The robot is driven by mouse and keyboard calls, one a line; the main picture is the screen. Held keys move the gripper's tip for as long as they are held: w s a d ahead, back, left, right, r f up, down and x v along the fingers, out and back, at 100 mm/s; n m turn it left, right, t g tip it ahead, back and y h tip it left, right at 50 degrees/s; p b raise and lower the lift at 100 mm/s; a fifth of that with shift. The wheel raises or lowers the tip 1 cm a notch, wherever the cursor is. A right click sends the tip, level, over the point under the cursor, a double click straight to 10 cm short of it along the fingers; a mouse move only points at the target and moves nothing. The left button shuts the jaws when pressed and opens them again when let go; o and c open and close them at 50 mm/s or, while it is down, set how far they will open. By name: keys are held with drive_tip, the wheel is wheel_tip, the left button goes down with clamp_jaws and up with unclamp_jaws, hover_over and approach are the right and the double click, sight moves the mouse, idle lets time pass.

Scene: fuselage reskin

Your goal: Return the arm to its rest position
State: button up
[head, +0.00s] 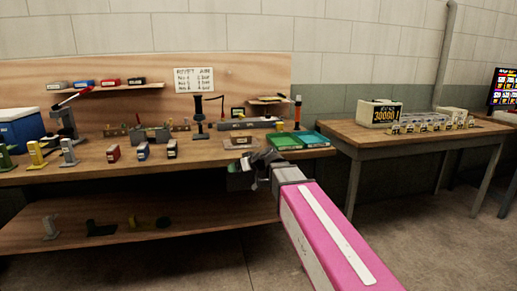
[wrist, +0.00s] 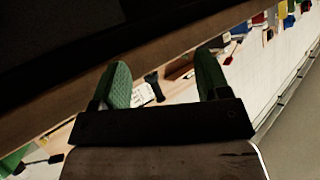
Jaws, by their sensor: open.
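My gripper (head: 257,172) is at the end of my pink arm link, in front of the wooden workbench's front edge in the head view. In the wrist view my gripper (wrist: 165,82) shows two green-padded fingers spread apart, with nothing held between them. The bench and its items appear tilted beyond the fingers in that view. The gripper hides a part of the bench front in the head view.
The workbench (head: 100,162) carries small boxes, a press (head: 199,118), green trays (head: 297,141) and a blue cooler (head: 20,128). A lower shelf (head: 140,236) holds several parts. A second table (head: 400,133) stands right. Open floor (head: 440,255) lies at the front right.

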drive_tip(key=s+d+f+m+g+h, duration=0.3)
drive_tip(key=s+d+f, duration=0.6)
drive_tip(key=d+f, duration=0.4)
drive_tip(key=s+d+f+m+g+h, duration=0.4)
drive_tip(key=s+d+f+h, duration=0.3)
drive_tip(key=s+d+f, duration=0.3)
drive_tip(key=d+f+m, duration=0.1)
drive_tip(key=d+f, duration=0.3)
drive_tip(key=f, duration=0.2)
drive_tip(key=shift+d+f+m+h, duration=0.2)
drive_tip(key=shift+f+m+h, duration=0.1)
drive_tip(key=shift+m, duration=0.1)
